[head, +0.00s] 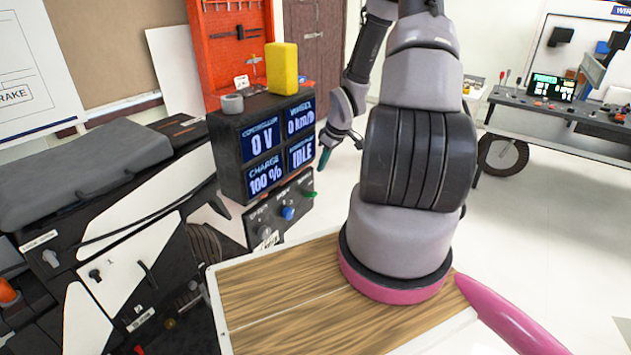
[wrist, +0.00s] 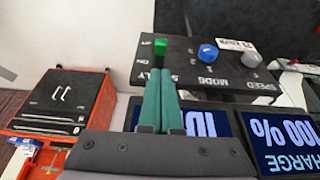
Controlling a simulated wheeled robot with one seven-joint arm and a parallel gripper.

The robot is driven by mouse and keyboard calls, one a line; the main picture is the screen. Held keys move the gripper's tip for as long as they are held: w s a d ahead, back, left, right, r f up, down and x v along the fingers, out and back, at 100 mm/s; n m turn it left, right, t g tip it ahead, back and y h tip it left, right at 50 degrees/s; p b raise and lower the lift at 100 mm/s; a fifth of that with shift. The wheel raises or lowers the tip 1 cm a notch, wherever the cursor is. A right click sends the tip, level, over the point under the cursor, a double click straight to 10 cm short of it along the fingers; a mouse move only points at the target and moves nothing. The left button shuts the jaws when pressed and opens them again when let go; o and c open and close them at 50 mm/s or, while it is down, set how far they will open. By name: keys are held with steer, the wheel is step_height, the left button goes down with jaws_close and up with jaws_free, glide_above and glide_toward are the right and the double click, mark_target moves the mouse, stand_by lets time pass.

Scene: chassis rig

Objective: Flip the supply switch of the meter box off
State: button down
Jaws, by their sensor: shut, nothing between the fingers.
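The meter box (head: 232,150) is a black box with four lit displays: 0 V, 0 km/h, 100 % and IDLE. Its control panel (head: 275,222) hangs below the displays. The green supply switch (head: 309,195) is at the panel's right end; it also shows in the wrist view (wrist: 161,47). I cannot tell its position surely. My gripper (head: 323,158) is shut and empty, in front of the panel's right end and above the switch in the head view. In the wrist view its teal fingers (wrist: 160,78) point at the green switch; contact is not clear.
A blue mode knob (wrist: 207,53) and a grey speed knob (wrist: 251,60) sit beside the switch. A yellow block (head: 282,68) and a grey roll (head: 232,104) stand on the box. A wooden-topped surface (head: 270,295) lies below. Open floor is to the right.

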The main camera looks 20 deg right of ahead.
mark_target(315, 193)
steer(key=x, duration=1)
steer(key=shift+s+d+f+t+y, duration=0.2)
steer(key=shift+s+t+y, duration=0.15)
steer(key=shift+t, duration=0.25)
steer(key=shift+s+d+f+t+y, duration=0.3)
steer(key=shift+s+f+t, duration=0.2)
steer(key=shift+t, duration=0.2)
steer(key=t+y, duration=0.1)
steer(key=f+t+y, duration=0.1)
steer(key=t, duration=0.1)
steer(key=shift+s+d+f, duration=0.2)
steer(key=shift+s+f, duration=0.1)
steer(key=shift+r, duration=0.1)
